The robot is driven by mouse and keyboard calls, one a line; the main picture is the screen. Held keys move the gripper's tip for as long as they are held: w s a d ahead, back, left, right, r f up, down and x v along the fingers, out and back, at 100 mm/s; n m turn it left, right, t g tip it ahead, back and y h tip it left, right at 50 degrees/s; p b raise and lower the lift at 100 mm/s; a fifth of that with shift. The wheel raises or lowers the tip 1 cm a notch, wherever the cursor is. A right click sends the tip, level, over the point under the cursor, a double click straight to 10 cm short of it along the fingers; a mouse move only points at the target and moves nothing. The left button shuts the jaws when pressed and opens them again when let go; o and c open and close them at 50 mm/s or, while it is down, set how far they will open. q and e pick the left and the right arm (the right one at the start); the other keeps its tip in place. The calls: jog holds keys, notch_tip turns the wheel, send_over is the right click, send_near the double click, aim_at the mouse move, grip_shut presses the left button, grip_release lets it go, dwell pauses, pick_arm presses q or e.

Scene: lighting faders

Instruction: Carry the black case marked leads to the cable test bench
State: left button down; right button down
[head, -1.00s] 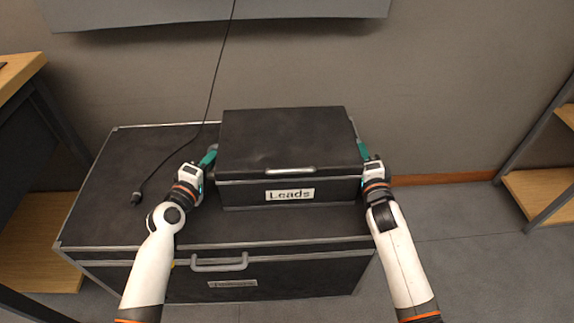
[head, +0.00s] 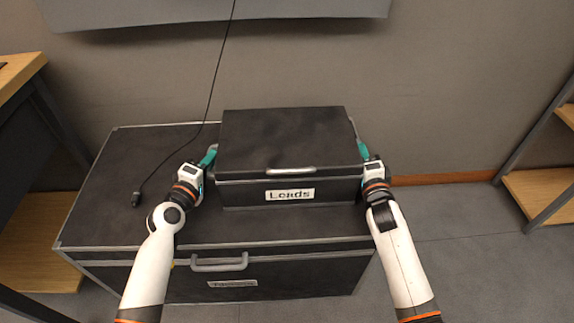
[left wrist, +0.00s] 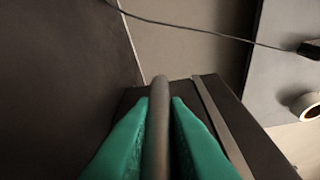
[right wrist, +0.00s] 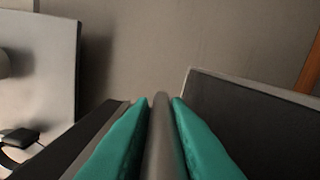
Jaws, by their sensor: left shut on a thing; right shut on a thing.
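The black case marked Leads (head: 285,145) sits upright, lid shut, at the right part of the top of a larger black trunk (head: 115,185). My left gripper (head: 210,157) is at the case's left side. In the left wrist view its green fingers (left wrist: 160,115) are shut on a grey bar handle (left wrist: 160,95). My right gripper (head: 363,153) is at the case's right side. In the right wrist view its green fingers (right wrist: 161,115) are shut on a similar bar handle (right wrist: 160,105). Whether the case's underside touches the trunk I cannot tell for sure.
A cable hangs down and ends in a black connector (head: 136,199) on the trunk's left part. A desk with a wooden top (head: 18,75) stands at the left, and a shelf unit (head: 540,190) at the right. A wall is close behind. Floor (head: 455,250) is clear at the right.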

jog(key=shift+d+f, duration=0.1)
jog(key=shift+f, duration=0.1)
